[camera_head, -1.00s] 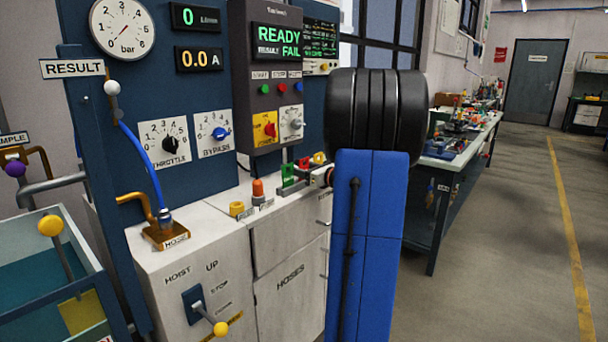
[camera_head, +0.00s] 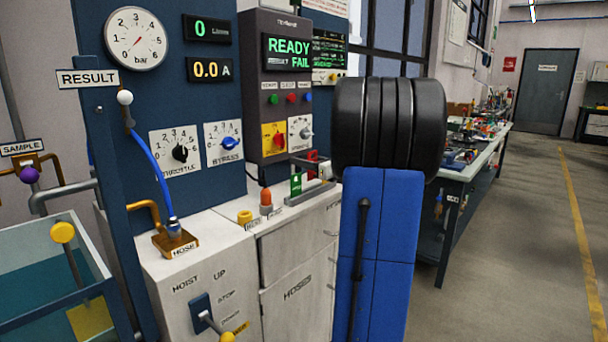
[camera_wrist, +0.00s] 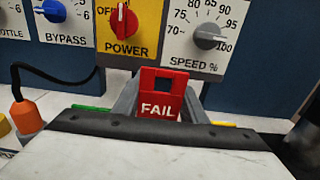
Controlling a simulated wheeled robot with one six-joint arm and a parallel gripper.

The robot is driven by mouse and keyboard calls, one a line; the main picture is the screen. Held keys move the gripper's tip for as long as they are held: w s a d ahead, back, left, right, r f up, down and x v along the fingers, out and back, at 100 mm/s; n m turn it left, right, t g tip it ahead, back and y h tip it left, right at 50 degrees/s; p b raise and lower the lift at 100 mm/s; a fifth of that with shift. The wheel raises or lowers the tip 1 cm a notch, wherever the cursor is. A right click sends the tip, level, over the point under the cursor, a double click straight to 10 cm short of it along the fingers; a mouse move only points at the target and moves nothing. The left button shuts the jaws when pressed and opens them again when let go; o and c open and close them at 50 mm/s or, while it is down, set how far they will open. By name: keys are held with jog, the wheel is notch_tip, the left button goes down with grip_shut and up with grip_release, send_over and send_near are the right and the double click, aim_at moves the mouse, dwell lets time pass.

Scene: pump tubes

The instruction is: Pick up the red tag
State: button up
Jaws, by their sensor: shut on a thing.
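The red tag (camera_wrist: 159,98) reads FAIL and has a square hole near its top. It stands upright between the two grey fingers of my gripper (camera_wrist: 158,106) in the wrist view, which are shut on it. In the head view the red tag (camera_head: 312,158) shows just above the tag rack (camera_head: 309,193), partly hidden by my arm. The gripper is mostly hidden there. A green tag (camera_head: 296,184) stands in the rack to its left; its edge (camera_wrist: 90,108) shows in the wrist view. A sliver of a yellow tag (camera_wrist: 222,124) shows on the right.
An orange plug (camera_head: 266,197) and a yellow ring (camera_head: 244,217) stand on the white cabinet top left of the rack. The control panel with the red power switch (camera_wrist: 124,21) and speed knob (camera_wrist: 208,36) is close behind. A workbench (camera_head: 470,158) stands to the right.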

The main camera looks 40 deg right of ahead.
notch_tip(320, 180, up, 12)
jog(key=shift+r, duration=0.15)
dwell(0.7)
